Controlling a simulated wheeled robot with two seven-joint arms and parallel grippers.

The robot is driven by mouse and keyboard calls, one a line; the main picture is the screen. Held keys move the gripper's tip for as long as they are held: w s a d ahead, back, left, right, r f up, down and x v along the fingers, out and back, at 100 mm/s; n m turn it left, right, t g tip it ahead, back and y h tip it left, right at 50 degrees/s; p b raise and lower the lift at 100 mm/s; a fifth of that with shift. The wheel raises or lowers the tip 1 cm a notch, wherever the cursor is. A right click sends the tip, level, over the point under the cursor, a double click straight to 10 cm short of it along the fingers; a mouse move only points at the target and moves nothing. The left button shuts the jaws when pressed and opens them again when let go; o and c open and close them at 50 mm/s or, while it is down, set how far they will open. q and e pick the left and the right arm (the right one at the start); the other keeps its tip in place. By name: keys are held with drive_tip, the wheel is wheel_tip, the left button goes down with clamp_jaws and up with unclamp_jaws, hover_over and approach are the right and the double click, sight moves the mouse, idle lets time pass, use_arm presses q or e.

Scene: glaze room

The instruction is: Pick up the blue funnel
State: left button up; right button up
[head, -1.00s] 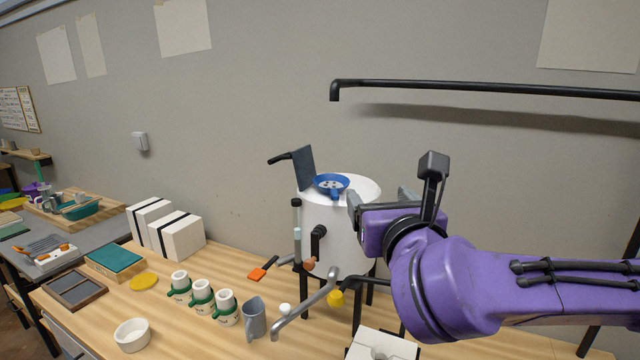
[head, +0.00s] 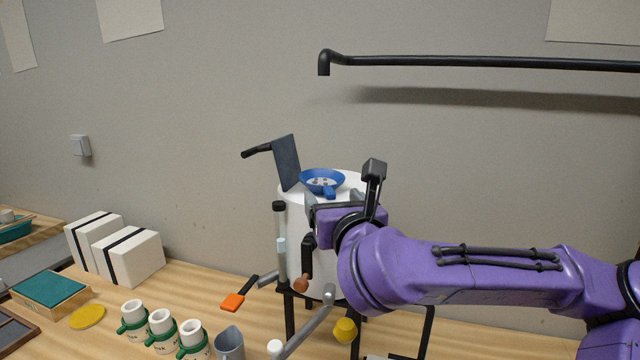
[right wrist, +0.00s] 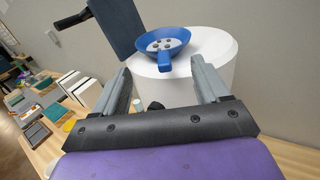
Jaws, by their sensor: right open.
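The blue funnel (head: 322,181) sits on top of the white cylindrical tank (head: 350,186), with a short blue handle pointing toward me. In the right wrist view the funnel (right wrist: 163,43) is a shallow bowl with several pale spots or holes inside, just beyond the fingertips. My right gripper (right wrist: 166,84) is open and empty, its two grey fingers pointing at the funnel and its handle lying between their lines. In the head view my right gripper (head: 328,200) is at the near side of the tank, just below the funnel, partly hidden by its own wrist. My left gripper is not in view.
A dark upright plate (head: 287,163) with a black handle stands beside the funnel. A black pipe (head: 480,62) runs above on the wall. Green-handled mugs (head: 162,328), white boxes (head: 130,255) and an orange scraper (head: 234,301) are on the bench to the left.

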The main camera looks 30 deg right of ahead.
sight(329, 190)
drive_tip(key=p+x, duration=0.1)
drive_tip(key=x, duration=0.1)
drive_tip(key=p+x, duration=0.2)
drive_tip(key=x, duration=0.1)
drive_tip(key=shift+s+d, duration=0.1)
drive_tip(key=shift+d, duration=0.2)
drive_tip(key=shift+f, duration=0.1)
clamp_jaws()
drive_tip(key=shift+a, duration=0.1)
